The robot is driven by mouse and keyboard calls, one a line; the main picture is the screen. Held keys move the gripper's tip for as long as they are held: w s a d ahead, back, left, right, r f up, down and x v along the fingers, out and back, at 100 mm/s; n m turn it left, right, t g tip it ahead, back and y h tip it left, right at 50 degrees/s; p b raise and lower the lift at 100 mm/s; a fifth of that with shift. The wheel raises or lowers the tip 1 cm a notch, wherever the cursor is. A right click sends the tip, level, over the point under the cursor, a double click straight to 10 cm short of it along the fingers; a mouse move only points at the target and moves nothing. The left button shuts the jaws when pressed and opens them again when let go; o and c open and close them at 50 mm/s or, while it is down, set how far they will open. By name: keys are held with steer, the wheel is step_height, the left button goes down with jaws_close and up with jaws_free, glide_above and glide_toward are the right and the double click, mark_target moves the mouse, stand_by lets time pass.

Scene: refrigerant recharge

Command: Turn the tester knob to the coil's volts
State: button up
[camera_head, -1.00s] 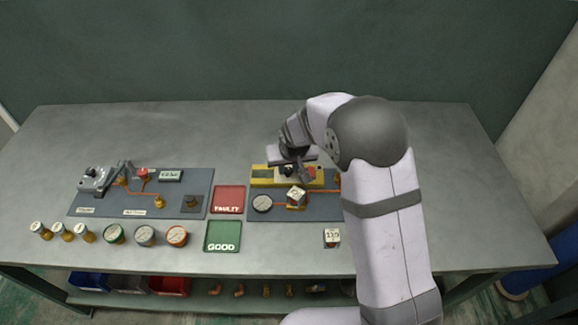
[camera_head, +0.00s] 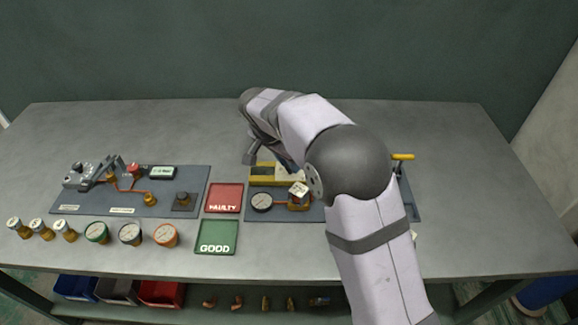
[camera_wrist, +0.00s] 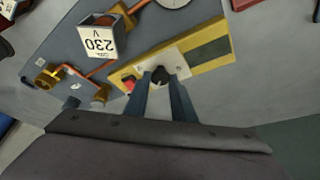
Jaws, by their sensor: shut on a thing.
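The yellow tester (camera_wrist: 196,60) lies on the right panel and also shows in the head view (camera_head: 262,180), partly behind my arm. Its black knob (camera_wrist: 160,76) sits on a pale plate in the wrist view. My gripper (camera_wrist: 162,84) is shut on the knob, one finger on each side of it. The coil (camera_wrist: 101,36) has a white label reading 230 V in the wrist view; it also shows in the head view (camera_head: 298,190). A red button or lamp (camera_wrist: 129,84) sits on the tester beside the knob. The dial markings are too small to read.
A red FAULTY tray (camera_head: 224,186) and a green GOOD tray (camera_head: 216,251) lie left of the right panel. Several gauges and brass fittings line the table's front left. A round gauge (camera_head: 261,202) lies near the coil. The table's back is clear.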

steer(key=shift+a+m+g+h, duration=0.15)
steer(key=shift+m+g+h, duration=0.2)
steer(key=shift+m, duration=0.95)
steer(key=o, duration=1)
steer(key=shift+b+v, duration=0.45)
steer(key=shift+v, duration=3.15)
steer(key=shift+w, duration=0.1)
